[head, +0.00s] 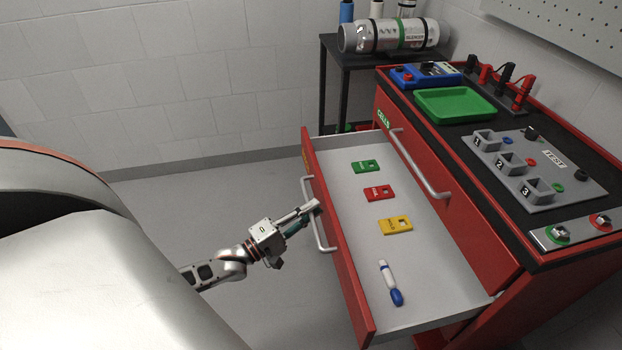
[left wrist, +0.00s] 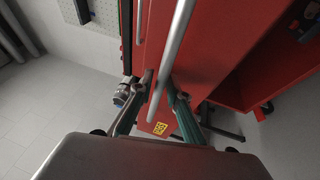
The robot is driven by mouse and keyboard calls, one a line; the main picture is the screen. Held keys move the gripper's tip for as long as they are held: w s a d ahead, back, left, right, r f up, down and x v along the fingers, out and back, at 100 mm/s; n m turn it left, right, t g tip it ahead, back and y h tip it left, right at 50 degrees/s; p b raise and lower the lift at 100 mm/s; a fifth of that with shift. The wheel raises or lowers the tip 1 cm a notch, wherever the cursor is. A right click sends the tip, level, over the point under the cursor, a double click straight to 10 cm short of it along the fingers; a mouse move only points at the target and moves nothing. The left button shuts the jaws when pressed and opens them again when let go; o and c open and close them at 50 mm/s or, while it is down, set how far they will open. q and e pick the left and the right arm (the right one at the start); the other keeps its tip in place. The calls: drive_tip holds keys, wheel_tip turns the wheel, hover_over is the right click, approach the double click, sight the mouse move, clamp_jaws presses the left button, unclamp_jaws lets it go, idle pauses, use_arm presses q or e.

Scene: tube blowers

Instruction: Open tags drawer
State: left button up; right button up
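The red drawer (head: 338,235) is pulled far out of the red cabinet. A green tag (head: 366,167), a red tag (head: 378,193) and a yellow tag (head: 395,225) lie on its pale floor, with a white and blue marker-like item (head: 391,284). Its front carries a silver bar handle (head: 317,232) and a small yellow label, also in the left wrist view (left wrist: 160,128). My left gripper (head: 314,207) is at the handle's upper part. In the left wrist view its fingers (left wrist: 160,82) close in on both sides of the bar (left wrist: 178,35). My right gripper is not in view.
Above the open drawer, a shut drawer with a green label has its own handle (head: 420,165). The cabinet top holds a green tray (head: 455,105) and a grey test panel (head: 540,170). A black side table (head: 350,60) bears a metal cylinder. The floor left of the drawer is clear.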

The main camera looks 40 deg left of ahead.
use_arm(q)
drive_tip(key=shift+s+f, duration=0.1)
drive_tip(key=shift+s, duration=0.15)
drive_tip(key=v, duration=1.1)
drive_tip(key=shift+s, duration=0.3)
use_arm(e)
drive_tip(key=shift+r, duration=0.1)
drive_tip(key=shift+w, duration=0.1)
use_arm(q)
drive_tip(key=s+d+m+g+y+p, duration=0.1)
drive_tip(key=s+d+m+g+p, duration=0.3)
drive_tip(key=d+m, duration=0.6)
drive_tip(key=s+d+m+g+y+p, duration=0.1)
drive_tip(key=s+d+m+g+p, duration=0.3)
drive_tip(key=s+d+m+p, duration=0.3)
drive_tip(key=s+d+m, duration=0.1)
drive_tip(key=d+m, duration=0.2)
drive_tip(key=d, duration=0.1)
drive_tip(key=shift+r+g+y, duration=0.3)
drive_tip(key=shift+r+g, duration=0.1)
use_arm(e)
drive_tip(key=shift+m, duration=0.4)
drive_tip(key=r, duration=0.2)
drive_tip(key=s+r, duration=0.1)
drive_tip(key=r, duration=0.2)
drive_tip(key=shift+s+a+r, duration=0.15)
